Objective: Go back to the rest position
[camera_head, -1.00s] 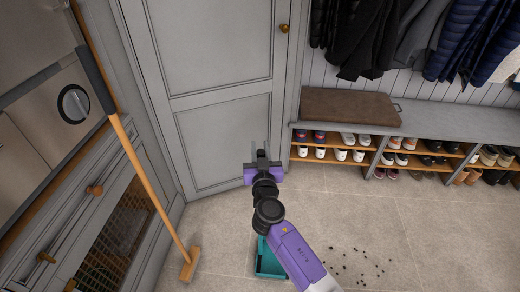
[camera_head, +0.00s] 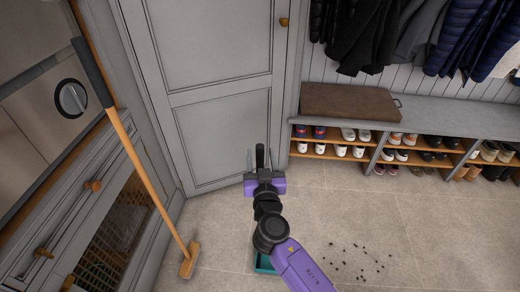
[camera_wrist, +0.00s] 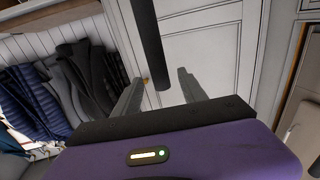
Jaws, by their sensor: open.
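My gripper (camera_head: 261,158) is open, in front of the grey cabinet door in the head view. Its two grey fingers stand apart on either side of a dark upright handle (camera_head: 260,156). In the wrist view the dark handle (camera_wrist: 150,45) comes down from the top edge between the fingers (camera_wrist: 157,90), with gaps on both sides. A teal dustpan (camera_head: 263,264) is on the floor, mostly hidden behind my arm. I cannot see whether the handle joins it.
A broom (camera_head: 140,167) leans at the left by the drawers, its head (camera_head: 190,262) on the floor. Dark crumbs (camera_head: 360,262) lie on the floor at right. A shoe bench (camera_head: 440,112) with a brown cushion (camera_head: 350,102) stands behind, coats above. The floor (camera_head: 400,215) before it is mostly clear.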

